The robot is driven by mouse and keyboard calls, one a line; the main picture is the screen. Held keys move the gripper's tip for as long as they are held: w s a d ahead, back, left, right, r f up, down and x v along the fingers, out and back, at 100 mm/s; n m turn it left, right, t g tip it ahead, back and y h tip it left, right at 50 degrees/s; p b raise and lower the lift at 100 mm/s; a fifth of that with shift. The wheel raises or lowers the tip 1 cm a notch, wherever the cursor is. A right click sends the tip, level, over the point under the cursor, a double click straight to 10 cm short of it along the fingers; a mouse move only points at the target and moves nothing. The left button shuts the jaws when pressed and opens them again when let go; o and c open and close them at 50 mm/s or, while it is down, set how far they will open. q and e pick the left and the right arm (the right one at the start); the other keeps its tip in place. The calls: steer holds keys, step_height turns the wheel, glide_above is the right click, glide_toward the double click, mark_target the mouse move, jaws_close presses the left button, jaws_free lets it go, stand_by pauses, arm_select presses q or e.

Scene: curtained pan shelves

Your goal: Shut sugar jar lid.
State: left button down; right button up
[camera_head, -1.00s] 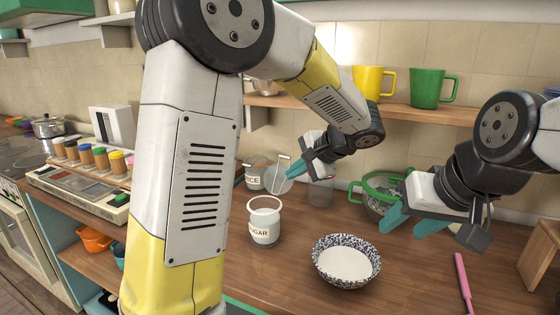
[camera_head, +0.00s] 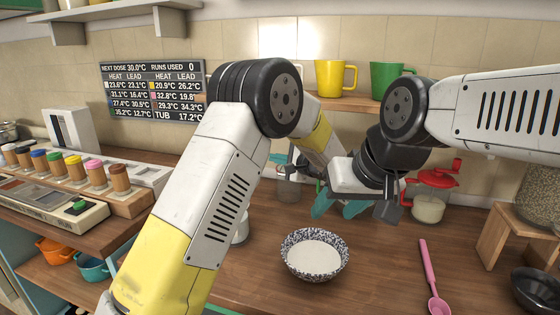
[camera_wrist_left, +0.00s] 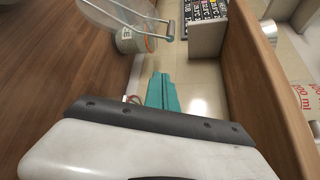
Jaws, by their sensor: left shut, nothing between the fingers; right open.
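The white sugar jar (camera_head: 241,229) is mostly hidden behind my left arm in the head view. Only a small part of its side shows, so its rim and lid state cannot be seen. In the left wrist view my left gripper (camera_wrist_left: 162,93) is shut and empty, its teal fingertips together. A clear glass piece with a wire bail (camera_wrist_left: 125,20) is just beyond them; I cannot tell which jar it belongs to. My right gripper (camera_head: 339,206) is open and empty, above the counter behind the speckled bowl.
The speckled bowl (camera_head: 314,257) of white contents stands front centre. A pink spoon (camera_head: 430,277) lies to its right. A red-topped glass jar (camera_head: 430,197) stands behind. Spice jars (camera_head: 75,168) line the left. A shelf holds yellow (camera_head: 334,78) and green (camera_head: 390,80) mugs.

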arm_select(q)
steer(key=shift+s+a+r, duration=0.15)
steer(key=shift+a+r, duration=0.05)
steer(key=shift+a, duration=0.4)
steer(key=shift+s+a+r, duration=0.2)
steer(key=shift+a, duration=0.4)
steer(key=shift+s+a+r, duration=0.15)
steer(key=shift+a+r, duration=0.05)
steer(key=shift+a, duration=0.4)
